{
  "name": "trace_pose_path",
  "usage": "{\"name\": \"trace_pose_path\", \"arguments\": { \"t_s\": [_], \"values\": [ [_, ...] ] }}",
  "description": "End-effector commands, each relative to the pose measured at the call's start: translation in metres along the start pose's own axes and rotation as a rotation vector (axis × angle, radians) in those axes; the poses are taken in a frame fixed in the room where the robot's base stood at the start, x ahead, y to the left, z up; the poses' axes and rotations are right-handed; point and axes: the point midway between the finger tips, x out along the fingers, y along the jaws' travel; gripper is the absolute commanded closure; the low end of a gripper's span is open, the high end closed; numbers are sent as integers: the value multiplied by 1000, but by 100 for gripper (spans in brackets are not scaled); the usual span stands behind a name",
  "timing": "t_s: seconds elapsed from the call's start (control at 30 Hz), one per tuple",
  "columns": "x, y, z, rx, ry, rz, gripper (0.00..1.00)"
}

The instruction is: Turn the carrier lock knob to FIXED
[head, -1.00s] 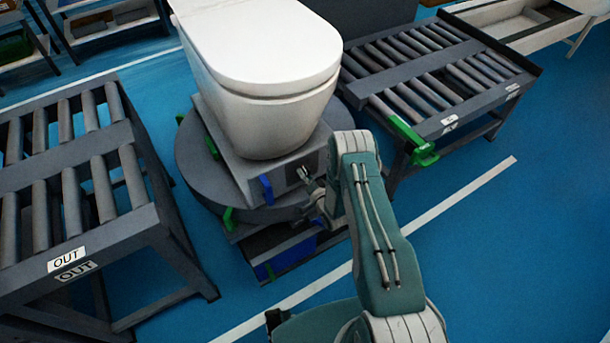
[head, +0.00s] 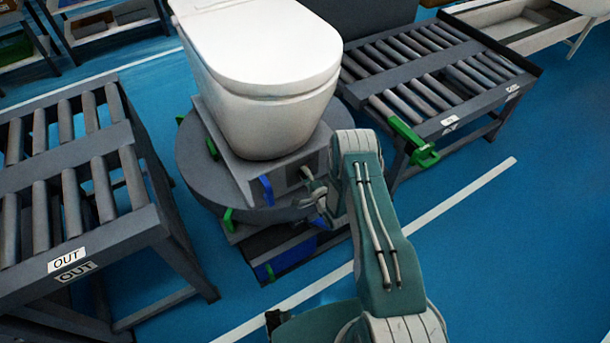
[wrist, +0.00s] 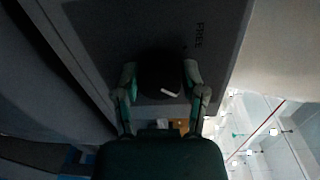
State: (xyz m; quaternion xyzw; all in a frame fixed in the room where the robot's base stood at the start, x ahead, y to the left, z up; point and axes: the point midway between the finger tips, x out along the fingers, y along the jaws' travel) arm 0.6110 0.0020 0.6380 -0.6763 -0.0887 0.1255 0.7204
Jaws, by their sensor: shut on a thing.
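The carrier lock knob (wrist: 160,72) is a dark round knob on the grey face of the carrier (head: 236,168) under the toilet. In the wrist view my gripper (wrist: 161,80) has a finger on each side of the knob and is shut on it. A short white mark on the knob lies at its lower right, nearly level in the picture. The word FREE (wrist: 199,33) is printed on the panel, up and right of the knob; no FIXED label is readable. In the head view my gripper (head: 308,178) is at the carrier's front face, and the knob is hidden.
A white toilet (head: 262,60) stands on the carrier over a round grey turntable (head: 190,160). A blue tab (head: 267,190) is just left of my gripper. An OUT roller conveyor (head: 80,180) stands left, another conveyor (head: 430,75) with a green stop (head: 410,140) right.

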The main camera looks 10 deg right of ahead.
Motion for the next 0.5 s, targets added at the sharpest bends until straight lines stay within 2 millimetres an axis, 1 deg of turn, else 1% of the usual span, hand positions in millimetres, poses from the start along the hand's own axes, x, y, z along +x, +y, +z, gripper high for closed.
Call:
{"name": "trace_pose_path", "arguments": {
  "t_s": [0.5],
  "values": [
    [-1, 3, 0, 34, 2, 10, 93]
  ]
}}
